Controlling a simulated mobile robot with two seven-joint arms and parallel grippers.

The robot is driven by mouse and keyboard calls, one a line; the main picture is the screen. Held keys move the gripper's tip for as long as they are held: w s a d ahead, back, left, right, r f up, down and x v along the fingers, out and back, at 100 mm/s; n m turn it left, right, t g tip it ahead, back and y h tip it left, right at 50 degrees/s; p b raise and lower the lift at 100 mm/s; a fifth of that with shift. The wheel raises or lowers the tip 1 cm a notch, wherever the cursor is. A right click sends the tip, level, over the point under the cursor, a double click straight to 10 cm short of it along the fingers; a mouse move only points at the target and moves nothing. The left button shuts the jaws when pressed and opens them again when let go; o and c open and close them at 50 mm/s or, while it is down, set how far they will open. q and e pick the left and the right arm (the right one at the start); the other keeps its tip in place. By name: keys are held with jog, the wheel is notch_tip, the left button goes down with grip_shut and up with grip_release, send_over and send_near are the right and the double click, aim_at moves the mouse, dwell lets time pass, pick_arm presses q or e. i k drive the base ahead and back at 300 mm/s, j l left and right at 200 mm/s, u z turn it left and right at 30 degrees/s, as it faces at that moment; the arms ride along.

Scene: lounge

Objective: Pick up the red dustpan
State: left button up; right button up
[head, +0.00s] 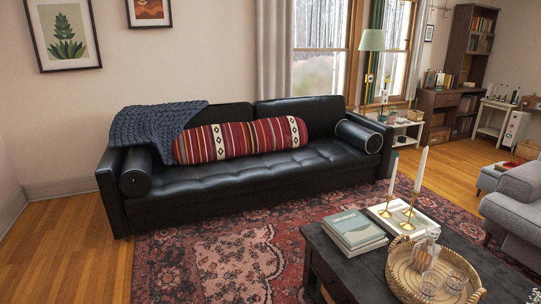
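I cannot make out a red dustpan anywhere in the head view. The strongest red thing is a long striped bolster cushion (241,139) lying on the black leather sofa (264,178). Neither of my grippers shows in the view. The floor behind the coffee table (340,268) and under the furniture is partly hidden.
The coffee table bears books (354,229), candlesticks and a wicker tray (399,276) with glassware. A grey armchair (515,198) stands at right. The patterned rug (215,258) is clear at front left.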

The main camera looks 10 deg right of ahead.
aim_at(512, 165)
jog(key=i+u, duration=0.3)
jog(key=i, duration=0.85)
jog(key=i+j+z, duration=0.15)
jog(key=i, duration=1.05)
jog(key=i+z, duration=0.3)
jog(key=i, duration=0.25)
jog(key=i+j+z, duration=0.1)
jog(key=i+z, duration=0.15)
jog(key=i, duration=0.3)
jog(key=i+l+z, duration=0.1)
jog(key=i+z, duration=0.3)
jog(key=i+j+z, duration=0.1)
jog(key=i+z, duration=0.3)
jog(key=i, duration=0.15)
jog(key=i+z, duration=0.4)
jog(key=i+j+z, duration=0.1)
jog(key=i+z, duration=0.3)
jog(key=i, duration=0.15)
jog(key=i+z, duration=0.3)
jog(key=i, duration=0.25)
jog(key=i+z, duration=0.3)
jog(key=i, duration=0.25)
jog(key=i+z, duration=0.1)
jog(key=i, duration=0.7)
jog(key=i+j+z, duration=0.1)
jog(key=i, duration=0.7)
jog(key=i+j+z, duration=0.1)
jog(key=i, duration=0.65)
jog(key=j, duration=0.05)
